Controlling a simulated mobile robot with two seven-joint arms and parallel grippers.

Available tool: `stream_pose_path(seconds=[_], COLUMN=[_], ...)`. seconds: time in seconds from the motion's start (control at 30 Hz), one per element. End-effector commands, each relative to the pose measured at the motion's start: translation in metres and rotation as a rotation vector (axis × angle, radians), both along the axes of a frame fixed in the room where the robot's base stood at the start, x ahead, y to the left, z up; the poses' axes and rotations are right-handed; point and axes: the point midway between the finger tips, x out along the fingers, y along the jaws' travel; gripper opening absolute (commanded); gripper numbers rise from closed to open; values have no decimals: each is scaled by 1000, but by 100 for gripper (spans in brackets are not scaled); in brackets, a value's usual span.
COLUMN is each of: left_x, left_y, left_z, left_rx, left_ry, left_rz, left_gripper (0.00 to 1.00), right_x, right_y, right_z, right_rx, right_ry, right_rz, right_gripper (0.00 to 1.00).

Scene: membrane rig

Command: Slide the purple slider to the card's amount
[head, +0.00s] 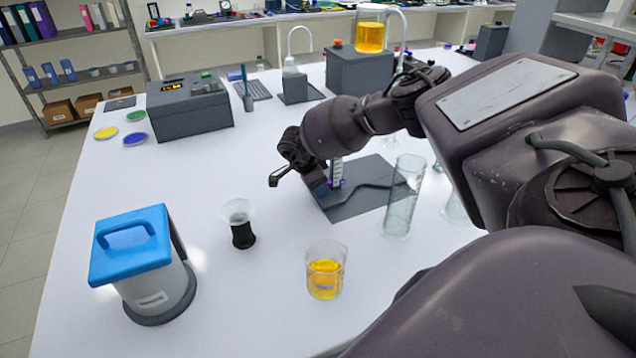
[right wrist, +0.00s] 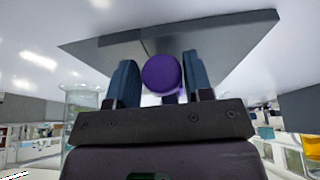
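The purple slider shows in the head view (head: 334,183) low on an upright white scale (head: 338,170) with dark marks, which stands on a dark grey mat (head: 355,205). In the right wrist view its round purple end (right wrist: 162,74) sits between the two blue-grey fingers of my right gripper (right wrist: 160,75). There is hardly any gap on either side, and I cannot tell whether the fingers press on it. In the head view the right gripper (head: 318,188) is beside the scale, partly hidden by its own wrist. I cannot make out a card with an amount. My left gripper is not in view.
A beaker of yellow liquid (head: 325,272), a funnel on a black holder (head: 240,222) and a blue-topped box (head: 140,265) stand in front. A grey box with a display (head: 190,108) is behind.

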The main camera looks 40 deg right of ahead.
Motion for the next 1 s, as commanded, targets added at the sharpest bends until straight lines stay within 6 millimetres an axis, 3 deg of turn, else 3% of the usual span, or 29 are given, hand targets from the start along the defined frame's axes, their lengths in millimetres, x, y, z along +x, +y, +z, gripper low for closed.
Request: stream_pose_path(seconds=[0.1,0.47,1.0], left_x=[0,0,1], left_y=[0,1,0], left_z=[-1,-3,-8], left_rx=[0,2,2], left_ry=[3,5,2], left_rz=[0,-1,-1], left_gripper=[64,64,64], right_x=[0,2,11], right_y=[0,1,32], right_z=[0,5,84], right_rx=[-1,-1,-2], right_ry=[0,-2,-4], right_rz=[0,0,1], right_gripper=[64,64,64])
